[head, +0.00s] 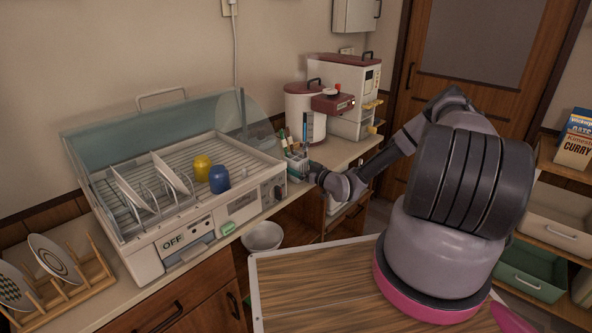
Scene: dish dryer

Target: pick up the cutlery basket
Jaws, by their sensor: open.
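The cutlery basket (297,167) appears to be the small pale container on the counter, just right of the dish dryer (150,262). Several upright dark and coloured handles stick out of its top. My gripper (311,174) is at the basket's right side, with my arm reaching in from the right. It is open. The fingers are small and dark here, and I cannot tell whether they touch the basket or surround part of it.
The dryer's lid is raised; plates, a yellow cup (201,168) and a blue cup (219,180) sit inside. A red-lidded cooker (303,105) and a rice dispenser (354,95) stand behind the basket. A white bowl (262,236) is below the counter edge.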

